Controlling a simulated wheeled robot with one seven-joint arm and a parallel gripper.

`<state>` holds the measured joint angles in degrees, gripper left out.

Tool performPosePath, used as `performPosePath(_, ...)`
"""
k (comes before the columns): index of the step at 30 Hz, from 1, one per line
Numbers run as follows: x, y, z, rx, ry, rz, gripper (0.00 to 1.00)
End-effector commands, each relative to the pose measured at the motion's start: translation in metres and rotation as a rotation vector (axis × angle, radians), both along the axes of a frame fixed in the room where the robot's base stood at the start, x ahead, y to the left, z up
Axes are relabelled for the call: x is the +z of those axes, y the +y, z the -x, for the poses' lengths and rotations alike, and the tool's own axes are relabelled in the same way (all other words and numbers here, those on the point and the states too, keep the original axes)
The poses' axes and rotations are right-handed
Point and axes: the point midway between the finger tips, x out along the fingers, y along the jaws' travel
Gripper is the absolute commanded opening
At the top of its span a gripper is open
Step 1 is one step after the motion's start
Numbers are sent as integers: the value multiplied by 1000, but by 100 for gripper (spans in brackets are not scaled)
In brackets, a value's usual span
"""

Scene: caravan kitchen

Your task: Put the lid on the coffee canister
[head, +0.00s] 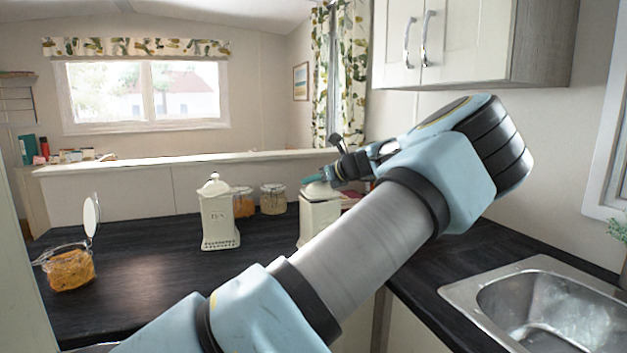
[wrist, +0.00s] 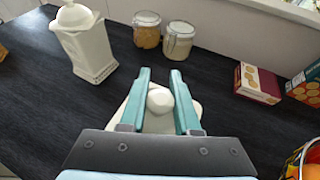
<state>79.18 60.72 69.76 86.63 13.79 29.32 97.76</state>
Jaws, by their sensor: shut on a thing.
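The coffee canister (head: 316,217) is a cream square container on the dark counter, partly hidden behind my arm in the head view. A cream lid (head: 321,190) sits at its top; I cannot tell whether it is fully seated or slightly above the rim. My gripper (head: 316,180) is at the lid from above. In the wrist view, the teal fingers of my gripper (wrist: 160,76) are on either side of the round lid knob (wrist: 160,100), shut on it. The canister's body is mostly hidden below the lid there.
A lidded tea canister (head: 219,218) stands to the left. Two glass jars (head: 273,199) (wrist: 147,30) stand behind. An open jar (head: 70,269) is at the far left. A red box (wrist: 258,83) lies right of the lid. The sink (head: 545,305) is at right.

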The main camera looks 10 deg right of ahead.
Motion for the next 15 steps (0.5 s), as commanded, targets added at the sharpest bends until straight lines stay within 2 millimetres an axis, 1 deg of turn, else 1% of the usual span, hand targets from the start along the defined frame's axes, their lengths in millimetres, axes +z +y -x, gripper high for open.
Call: performPosePath(15, -7, 0, 0, 0, 0, 0, 0)
